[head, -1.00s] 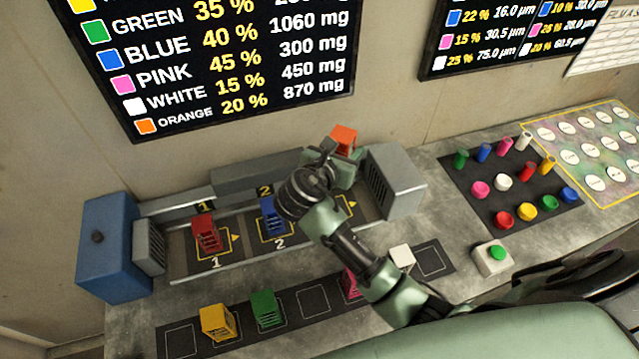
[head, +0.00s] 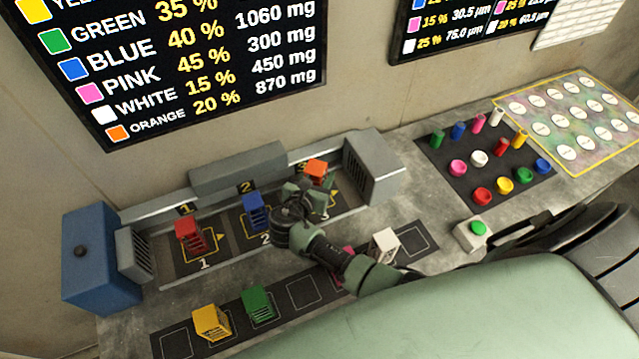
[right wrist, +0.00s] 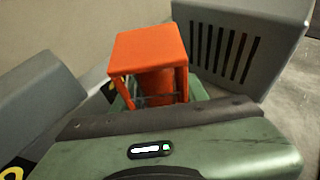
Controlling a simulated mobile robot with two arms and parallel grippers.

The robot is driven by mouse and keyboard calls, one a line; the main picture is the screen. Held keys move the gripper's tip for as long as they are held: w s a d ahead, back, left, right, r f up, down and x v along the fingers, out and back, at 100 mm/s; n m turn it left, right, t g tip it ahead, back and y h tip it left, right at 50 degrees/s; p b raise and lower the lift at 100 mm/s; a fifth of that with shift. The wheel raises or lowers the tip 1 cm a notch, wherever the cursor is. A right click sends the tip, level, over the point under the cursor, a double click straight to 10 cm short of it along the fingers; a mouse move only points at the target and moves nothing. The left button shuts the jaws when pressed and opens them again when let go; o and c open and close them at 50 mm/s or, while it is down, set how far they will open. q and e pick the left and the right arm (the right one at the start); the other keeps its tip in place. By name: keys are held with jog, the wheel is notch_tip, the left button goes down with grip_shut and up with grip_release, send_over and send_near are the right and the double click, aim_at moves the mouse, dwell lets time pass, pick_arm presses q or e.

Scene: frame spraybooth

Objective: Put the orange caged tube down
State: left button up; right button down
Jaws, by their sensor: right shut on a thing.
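The orange caged tube (head: 316,169) is over or in the bay at the right end of the lane, beside bays 1 and 2. It looks upright. It also shows in the right wrist view (right wrist: 150,50), with its solid top and open cage sides. My right gripper (head: 312,190) is shut on it. The gripper and wrist hide its base, so I cannot tell whether it touches the bay floor. The red caged tube (head: 187,233) stands in bay 1 and the blue one (head: 254,207) in bay 2. My left gripper is not in view.
A grey slotted housing (head: 372,168) stands close to the right of the orange tube. A grey block (head: 238,169) lies behind the lane. Yellow (head: 211,322), green (head: 258,302) and white (head: 385,242) caged tubes stand on the front strip; a pink one is mostly hidden by my arm.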

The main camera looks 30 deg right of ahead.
jog(key=shift+f, duration=1.9)
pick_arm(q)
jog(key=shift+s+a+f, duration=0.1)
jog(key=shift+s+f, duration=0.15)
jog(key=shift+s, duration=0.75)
pick_arm(e)
jog(key=shift+f+b, duration=0.15)
jog(key=shift+b, duration=0.15)
jog(key=c, duration=0.8)
grip_release()
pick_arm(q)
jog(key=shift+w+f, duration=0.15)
pick_arm(e)
jog(key=shift+o, duration=0.2)
